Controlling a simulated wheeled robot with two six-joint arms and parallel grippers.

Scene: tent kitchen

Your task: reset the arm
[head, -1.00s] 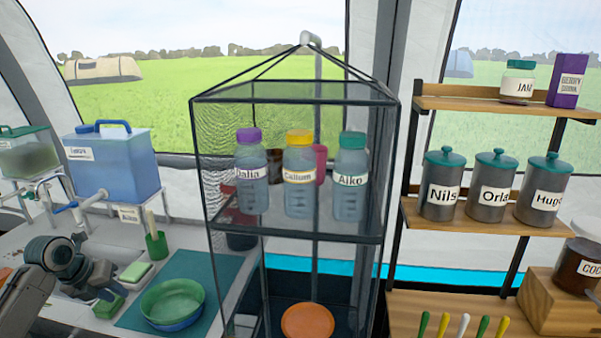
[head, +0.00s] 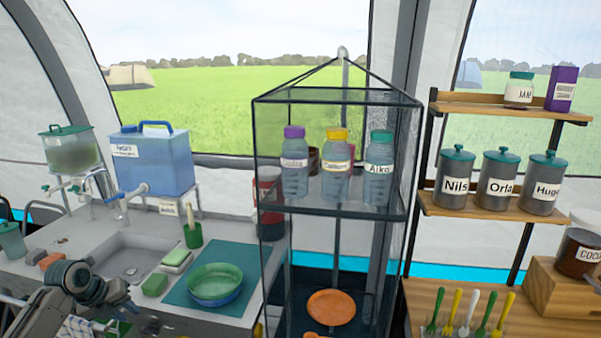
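My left arm comes in from the lower left, in front of the sink counter. Its dark gripper (head: 118,306) points right and down near the counter's front edge. The fingers are small and dark against the background, so I cannot tell whether they are apart or closed. I see nothing clearly held in it. My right gripper is out of view.
The counter has a sink (head: 132,258), a green bowl (head: 215,281) on a teal mat (head: 256,262), a sponge (head: 155,284) and a blue water tank (head: 165,165). A hanging mesh shelf (head: 334,212) holds labelled bottles. Wooden shelves (head: 480,206) hold canisters.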

